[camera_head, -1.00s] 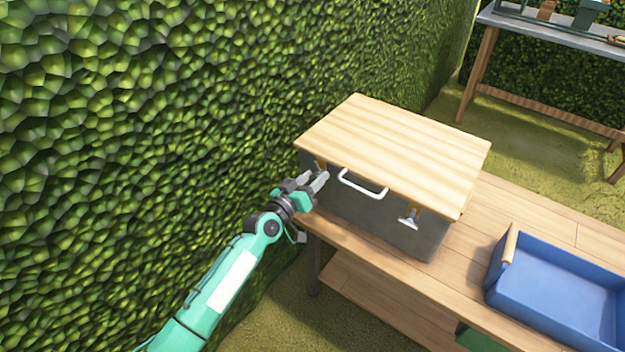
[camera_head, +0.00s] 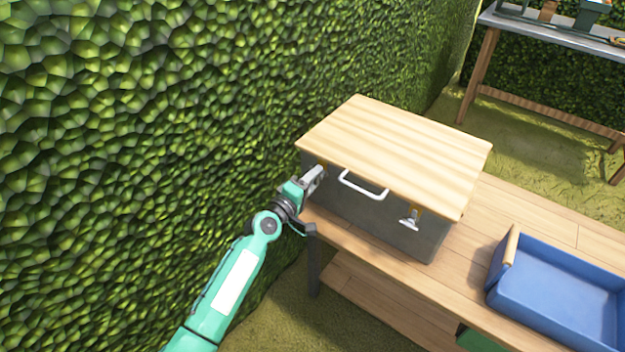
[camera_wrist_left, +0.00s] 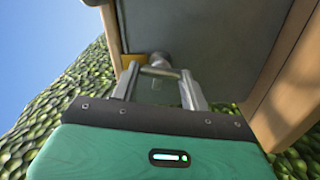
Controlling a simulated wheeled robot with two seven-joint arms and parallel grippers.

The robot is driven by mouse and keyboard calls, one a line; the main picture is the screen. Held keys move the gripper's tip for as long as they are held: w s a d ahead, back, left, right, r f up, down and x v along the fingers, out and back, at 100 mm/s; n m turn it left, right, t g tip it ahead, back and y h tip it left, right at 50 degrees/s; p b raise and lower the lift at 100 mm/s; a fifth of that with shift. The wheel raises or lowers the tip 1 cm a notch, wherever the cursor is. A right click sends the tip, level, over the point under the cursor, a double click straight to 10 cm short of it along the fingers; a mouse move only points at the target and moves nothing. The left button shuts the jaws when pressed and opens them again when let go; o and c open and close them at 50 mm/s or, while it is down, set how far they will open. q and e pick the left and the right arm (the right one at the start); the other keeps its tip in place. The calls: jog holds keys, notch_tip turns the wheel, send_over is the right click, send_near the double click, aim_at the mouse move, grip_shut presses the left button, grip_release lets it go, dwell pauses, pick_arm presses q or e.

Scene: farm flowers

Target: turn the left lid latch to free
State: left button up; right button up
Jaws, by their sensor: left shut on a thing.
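A grey box (camera_head: 380,219) with a light wooden lid (camera_head: 395,150) stands on a wooden bench. A white handle (camera_head: 362,186) is on its front. The right latch (camera_head: 409,219), a silver T-shaped knob, hangs below the lid edge. My left gripper (camera_head: 318,173) is at the left part of the box front, where it hides most of the left latch. In the left wrist view my left gripper (camera_wrist_left: 160,73) is shut on the left latch (camera_wrist_left: 158,60), a grey knob by a yellow-brown plate. My right gripper is in neither view.
The wooden bench (camera_head: 462,262) carries the box, with a blue tray (camera_head: 555,290) to its right. A green hedge wall (camera_head: 150,120) stands close on the left. Another table (camera_head: 560,38) with items is at the far right.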

pick_arm(q)
jog(key=shift+n, duration=1.1)
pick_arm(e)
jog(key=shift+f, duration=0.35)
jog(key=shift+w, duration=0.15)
pick_arm(q)
jog(key=o, duration=1)
jog(key=shift+f, duration=0.1)
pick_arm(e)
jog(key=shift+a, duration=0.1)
